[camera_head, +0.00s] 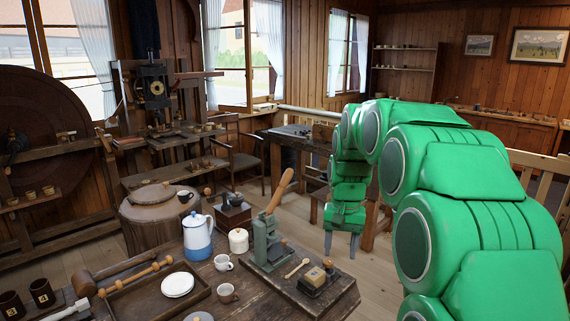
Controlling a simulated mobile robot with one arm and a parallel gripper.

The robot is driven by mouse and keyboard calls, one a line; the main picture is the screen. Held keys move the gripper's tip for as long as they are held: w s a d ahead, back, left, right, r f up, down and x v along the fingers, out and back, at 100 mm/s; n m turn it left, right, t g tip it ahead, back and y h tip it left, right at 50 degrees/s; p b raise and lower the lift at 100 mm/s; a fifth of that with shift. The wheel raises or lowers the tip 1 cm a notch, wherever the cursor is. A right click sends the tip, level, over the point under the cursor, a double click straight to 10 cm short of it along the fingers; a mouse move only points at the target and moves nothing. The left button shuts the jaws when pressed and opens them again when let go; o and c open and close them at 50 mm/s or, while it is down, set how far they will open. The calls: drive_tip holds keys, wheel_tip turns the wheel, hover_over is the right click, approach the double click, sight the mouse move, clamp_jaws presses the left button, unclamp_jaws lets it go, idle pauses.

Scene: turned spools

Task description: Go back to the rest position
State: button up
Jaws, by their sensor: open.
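My green arm fills the right side of the head view and bends down to my gripper (342,246). The gripper points downward, and its two grey fingers stand apart with nothing between them. It is to the right of the dark wooden table (262,302), past its far right edge, and touches nothing that I can see. How high it is above the floor is hard to tell.
The table holds a blue and white pot (197,238), a green press (267,243), cups, a tray (119,299) and a mallet (84,284). A stump (134,228) stands behind it. A workbench (291,139) stands behind my gripper. Some floor (386,268) shows beside my arm.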

drive_tip(key=s+d+f+n, duration=0.1)
drive_tip(key=s+f+n, duration=0.1)
drive_tip(key=s, duration=3.7)
drive_tip(key=shift+s+d+f+g, duration=0.15)
drive_tip(key=shift+f+g, duration=0.1)
drive_tip(key=shift+g, duration=0.15)
